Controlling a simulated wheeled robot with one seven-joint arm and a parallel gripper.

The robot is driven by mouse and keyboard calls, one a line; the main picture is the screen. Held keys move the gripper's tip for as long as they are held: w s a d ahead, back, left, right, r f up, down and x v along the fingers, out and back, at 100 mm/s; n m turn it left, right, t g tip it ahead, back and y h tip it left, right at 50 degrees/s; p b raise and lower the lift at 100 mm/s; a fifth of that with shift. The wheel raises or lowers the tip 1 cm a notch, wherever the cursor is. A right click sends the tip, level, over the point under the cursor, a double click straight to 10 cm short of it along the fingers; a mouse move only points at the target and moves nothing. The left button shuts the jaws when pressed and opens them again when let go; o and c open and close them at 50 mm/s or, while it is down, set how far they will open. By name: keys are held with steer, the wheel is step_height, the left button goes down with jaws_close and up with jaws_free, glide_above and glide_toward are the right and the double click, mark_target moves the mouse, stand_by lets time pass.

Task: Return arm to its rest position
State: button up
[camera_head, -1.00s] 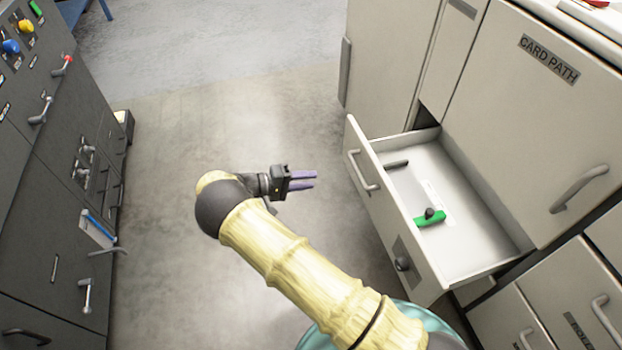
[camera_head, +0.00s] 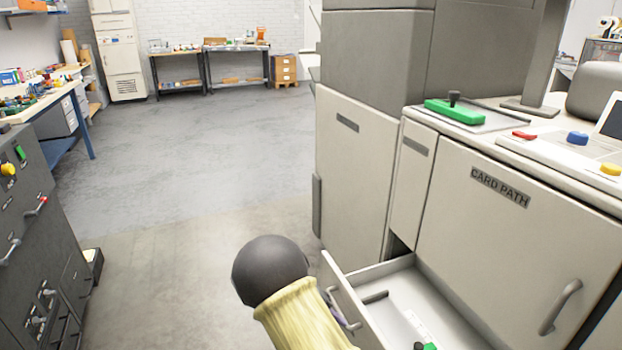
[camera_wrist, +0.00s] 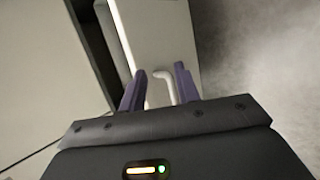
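My gripper (camera_wrist: 160,84) shows in the wrist view with its two purple fingers apart and nothing held between them. The gripper cannot be made out clearly there.
The open drawer juts into the aisle from the pale cabinet (camera_head: 480,225) and holds a green part (camera_head: 424,346) and a dark bar (camera_head: 375,297). A dark cabinet (camera_head: 40,260) stands at left. The floor (camera_head: 210,190) between and beyond is clear.

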steer(key=s+d+r+m+t+y, duration=0.1)
steer(key=s+d+r+t+y, duration=0.1)
steer(key=s+d+r+y, duration=0.45)
steer(key=s+d+r+m+t+y, duration=0.1)
steer(key=s+d+r+m+y, duration=0.2)
steer(key=s+r, duration=0.6)
step_height(320, 180, up, 28)
steer(key=s+n+p, duration=0.1)
steer(key=p, duration=2.9)
steer(key=shift+s+d+f, duration=0.15)
steer(key=shift+s+d, duration=0.1)
steer(key=shift+d, duration=0.15)
steer(key=shift+h, duration=0.25)
